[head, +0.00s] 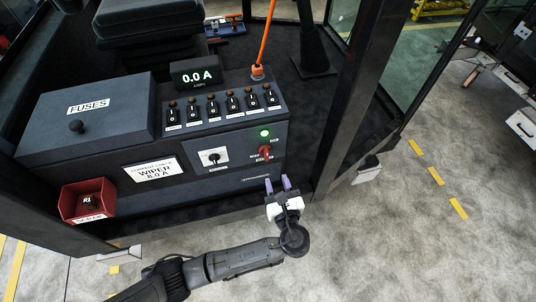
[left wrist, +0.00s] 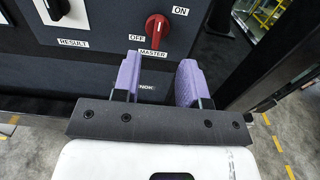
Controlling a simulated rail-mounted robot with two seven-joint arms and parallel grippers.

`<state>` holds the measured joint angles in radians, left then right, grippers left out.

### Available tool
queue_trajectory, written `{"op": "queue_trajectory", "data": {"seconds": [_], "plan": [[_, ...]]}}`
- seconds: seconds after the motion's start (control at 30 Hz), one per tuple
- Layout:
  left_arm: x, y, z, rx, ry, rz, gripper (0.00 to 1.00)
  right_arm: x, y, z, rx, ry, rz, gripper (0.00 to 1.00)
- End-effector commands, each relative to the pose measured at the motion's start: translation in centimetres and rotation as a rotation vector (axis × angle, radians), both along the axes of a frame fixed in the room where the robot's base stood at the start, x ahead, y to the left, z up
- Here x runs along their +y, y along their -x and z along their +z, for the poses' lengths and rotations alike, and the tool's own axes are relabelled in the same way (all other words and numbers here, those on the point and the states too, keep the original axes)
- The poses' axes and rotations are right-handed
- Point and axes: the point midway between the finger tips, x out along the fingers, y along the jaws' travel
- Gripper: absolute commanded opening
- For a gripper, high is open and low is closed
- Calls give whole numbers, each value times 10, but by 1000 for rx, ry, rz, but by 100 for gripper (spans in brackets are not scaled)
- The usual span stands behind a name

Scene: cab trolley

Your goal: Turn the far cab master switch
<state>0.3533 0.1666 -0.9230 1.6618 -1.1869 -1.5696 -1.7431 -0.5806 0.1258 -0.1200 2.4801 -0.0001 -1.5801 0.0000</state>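The master switch is a red rotary knob (head: 265,152) low on the right of the dark console front. In the left wrist view the red knob (left wrist: 158,28) has OFF printed at its lower left, ON at its upper right and MASTER below. I cannot tell for sure which mark it points to. My left gripper (head: 277,184) is in front of and below the knob, apart from it. Its two purple fingers (left wrist: 159,78) are spread with nothing between them. My right gripper is in neither view.
A green lamp (head: 265,133) is lit above the knob. A black RESULT selector (head: 213,157) sits to its left. Above are several toggle switches (head: 212,108) and a display (head: 196,75) reading 0.0 A. A red scrap bin (head: 88,200) is left; a dark cab post (head: 350,95) stands right.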

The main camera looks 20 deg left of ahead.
Motion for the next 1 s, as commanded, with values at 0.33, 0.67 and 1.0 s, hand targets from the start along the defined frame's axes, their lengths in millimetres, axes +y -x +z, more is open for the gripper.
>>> {"op": "queue_trajectory", "data": {"seconds": [0.33,0.67,1.0], "plan": [[38,-52,0,-1,-1,1,39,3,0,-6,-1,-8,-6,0],[57,-79,0,0,1,0,39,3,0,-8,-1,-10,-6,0],[60,-83,0,0,3,0,39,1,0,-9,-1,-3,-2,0]]}}
